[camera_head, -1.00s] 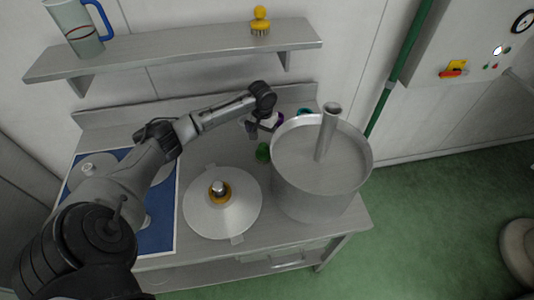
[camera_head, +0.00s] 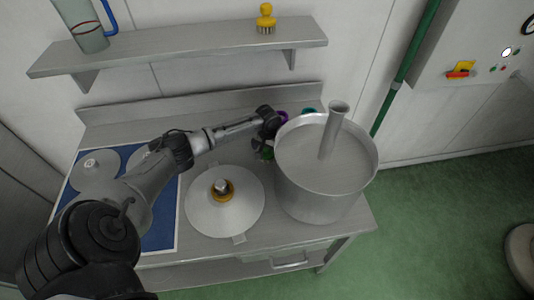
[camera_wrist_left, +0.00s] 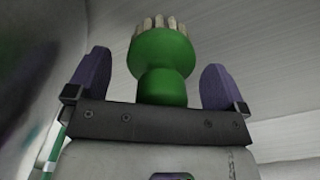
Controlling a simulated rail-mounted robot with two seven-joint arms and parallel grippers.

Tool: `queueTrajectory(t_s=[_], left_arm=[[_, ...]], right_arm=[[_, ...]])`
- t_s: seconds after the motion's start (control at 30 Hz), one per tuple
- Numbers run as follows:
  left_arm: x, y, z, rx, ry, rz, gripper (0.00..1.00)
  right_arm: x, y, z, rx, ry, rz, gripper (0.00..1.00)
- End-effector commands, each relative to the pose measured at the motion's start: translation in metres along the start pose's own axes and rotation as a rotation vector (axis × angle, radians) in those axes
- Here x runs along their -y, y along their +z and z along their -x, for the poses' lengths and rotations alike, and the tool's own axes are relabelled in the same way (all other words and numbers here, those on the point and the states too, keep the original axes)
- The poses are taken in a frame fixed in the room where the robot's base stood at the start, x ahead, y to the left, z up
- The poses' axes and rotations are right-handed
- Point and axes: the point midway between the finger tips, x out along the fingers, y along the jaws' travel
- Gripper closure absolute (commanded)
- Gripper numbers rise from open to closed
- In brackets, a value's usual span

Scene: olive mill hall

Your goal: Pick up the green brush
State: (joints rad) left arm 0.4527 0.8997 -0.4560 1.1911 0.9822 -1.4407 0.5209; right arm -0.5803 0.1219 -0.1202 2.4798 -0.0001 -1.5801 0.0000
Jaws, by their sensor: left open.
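The green brush (camera_wrist_left: 162,55) shows large in the left wrist view, with its round green handle toward me and pale bristles at the far end. It lies between the two purple-grey fingers of my left gripper (camera_wrist_left: 160,82), with a gap on each side. The gripper is open around it. In the head view only a small bit of the green brush (camera_head: 267,153) shows beside the big metal pot, mostly hidden by my left gripper (camera_head: 266,142). My right gripper is not in view.
The metal pot (camera_head: 312,190) with an upright tube stands close right of my left gripper. A metal cone-shaped lid (camera_head: 222,212) lies in front. Purple (camera_head: 283,117) and teal (camera_head: 308,111) things are behind the pot. A yellow brush (camera_head: 266,18) stands on the shelf (camera_head: 180,55) above.

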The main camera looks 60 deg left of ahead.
Motion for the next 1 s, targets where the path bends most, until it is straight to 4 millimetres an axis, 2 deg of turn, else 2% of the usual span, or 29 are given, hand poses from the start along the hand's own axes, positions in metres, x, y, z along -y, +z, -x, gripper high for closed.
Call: queueTrajectory(t_s=[0.27, 0.87, 1.0], left_arm=[[0.0000, -0.0002, -0.0024, -0.001, 0.000, 0.000, 0.02], [0.0001, -0.0002, -0.0020, -0.001, 0.000, 0.000, 0.57], [0.0002, -0.0004, -0.0017, -0.001, 0.001, 0.000, 0.58]], right_arm=[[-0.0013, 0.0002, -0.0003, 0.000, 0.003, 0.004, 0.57], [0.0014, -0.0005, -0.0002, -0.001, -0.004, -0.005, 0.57], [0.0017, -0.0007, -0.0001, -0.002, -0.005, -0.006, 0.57]])
